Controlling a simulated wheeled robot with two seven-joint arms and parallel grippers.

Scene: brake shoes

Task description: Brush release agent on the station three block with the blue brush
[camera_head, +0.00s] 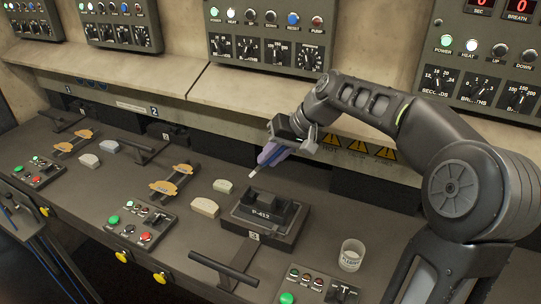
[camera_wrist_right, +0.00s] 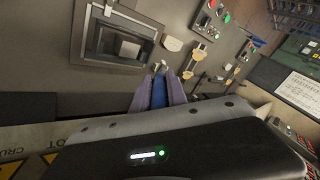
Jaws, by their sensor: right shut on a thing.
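The station three block (camera_head: 262,213) is a dark block marked P-412, with a raised middle, beside a "3" label. It also shows at the upper left of the right wrist view (camera_wrist_right: 125,45). The blue brush (camera_wrist_right: 158,92) has a pale tip that points down and left in the head view. The tip appears above the back of the block and apart from it. A clear labelled cup (camera_head: 351,255) stands to the right of the block. My left gripper is not in view.
Two pale shoes (camera_head: 205,207) and an orange-brown part (camera_head: 171,186) lie left of the block. A dark handle bar (camera_head: 224,268) and a button panel (camera_head: 318,285) sit in front. A ledge with warning signs (camera_head: 357,145) and control boxes (camera_head: 266,32) are behind.

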